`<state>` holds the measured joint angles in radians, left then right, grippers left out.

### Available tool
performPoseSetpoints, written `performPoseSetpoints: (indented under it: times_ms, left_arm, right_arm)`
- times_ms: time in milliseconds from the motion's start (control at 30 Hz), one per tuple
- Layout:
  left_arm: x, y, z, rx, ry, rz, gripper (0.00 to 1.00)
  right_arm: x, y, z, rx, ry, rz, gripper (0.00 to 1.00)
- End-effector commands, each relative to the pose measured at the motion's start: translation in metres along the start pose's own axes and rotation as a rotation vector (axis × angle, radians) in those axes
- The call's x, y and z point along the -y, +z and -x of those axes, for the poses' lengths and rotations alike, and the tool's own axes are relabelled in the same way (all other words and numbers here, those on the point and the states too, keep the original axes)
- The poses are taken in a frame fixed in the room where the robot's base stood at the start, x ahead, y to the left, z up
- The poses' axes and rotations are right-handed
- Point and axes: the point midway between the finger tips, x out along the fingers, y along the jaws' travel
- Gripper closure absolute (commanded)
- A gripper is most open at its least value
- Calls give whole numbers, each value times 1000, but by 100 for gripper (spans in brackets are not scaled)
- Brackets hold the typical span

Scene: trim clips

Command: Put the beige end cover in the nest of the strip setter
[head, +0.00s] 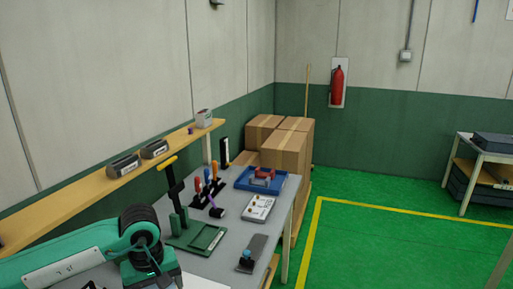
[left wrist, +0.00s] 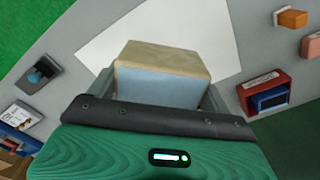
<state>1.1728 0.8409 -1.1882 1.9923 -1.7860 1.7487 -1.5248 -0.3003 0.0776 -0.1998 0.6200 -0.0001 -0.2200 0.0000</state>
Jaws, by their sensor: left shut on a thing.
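In the left wrist view my left gripper (left wrist: 158,95) is shut on a blocky piece, which I take for the beige end cover (left wrist: 165,58). Its upper face is beige and the face toward the camera is pale blue. It is held above a white sheet. In the head view my left arm comes in at the bottom left, and its fingers and the held piece are hidden or out of frame. The strip setter (head: 172,190) seems to be the green-based tool with a black upright and yellow handle on the table. Its green base (head: 205,238) has a framed recess, perhaps the nest. My right gripper is not in view.
On the grey table (head: 228,262) are a blue tray (head: 285,184) with parts, a white panel (head: 258,208), a rack of coloured-handled tools (head: 206,188) and a dark plate with a blue knob (head: 250,254). The wrist view shows a red box (left wrist: 262,92) at the right.

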Motion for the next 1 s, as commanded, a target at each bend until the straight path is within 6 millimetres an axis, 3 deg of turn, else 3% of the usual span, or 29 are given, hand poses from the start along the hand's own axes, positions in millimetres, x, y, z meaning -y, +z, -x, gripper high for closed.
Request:
performPoseSetpoints:
  times_ms: [200, 400, 1000]
  left_arm:
    - [-1, 12, -6, 3, 1, -330, 48]
    - [-2, 18, -8, 4, 3, -499, 48]
    - [-1, 19, -9, 5, 3, -536, 48]
  right_arm:
    - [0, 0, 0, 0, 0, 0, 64]
    - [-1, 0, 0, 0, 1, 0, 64]
    - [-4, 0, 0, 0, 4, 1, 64]
